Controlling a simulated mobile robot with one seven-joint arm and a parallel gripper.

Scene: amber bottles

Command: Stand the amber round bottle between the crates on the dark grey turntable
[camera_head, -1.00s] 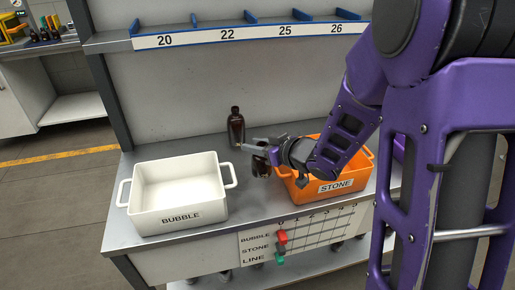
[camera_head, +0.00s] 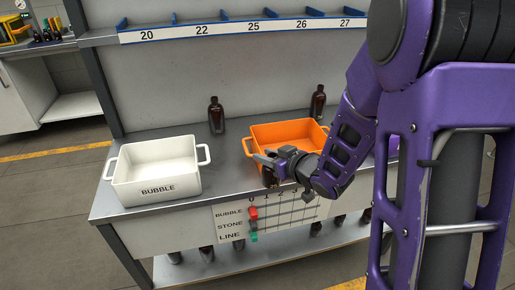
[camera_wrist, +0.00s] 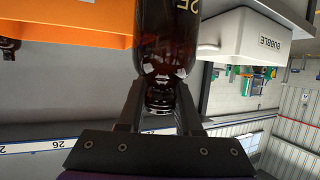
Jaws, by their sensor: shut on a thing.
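The amber round bottle (camera_wrist: 166,45) hangs in my gripper, held by its neck in the wrist view, with part of a pale marking showing. In the head view it is a dark shape (camera_head: 268,178) mostly hidden below my gripper (camera_head: 266,160), in front of the orange crate's left part. My gripper (camera_wrist: 160,98) is shut on it. The orange STONE crate (camera_head: 262,132) is right of the white BUBBLE crate (camera_head: 152,190). I cannot make out the dark grey turntable in either view.
Two other amber bottles stand at the back of the bench, one (camera_head: 216,116) behind the gap between the crates and one (camera_head: 318,102) behind the orange crate. A numbered shelf (camera_head: 240,26) runs above. Bare bench (camera_head: 222,165) shows between the crates.

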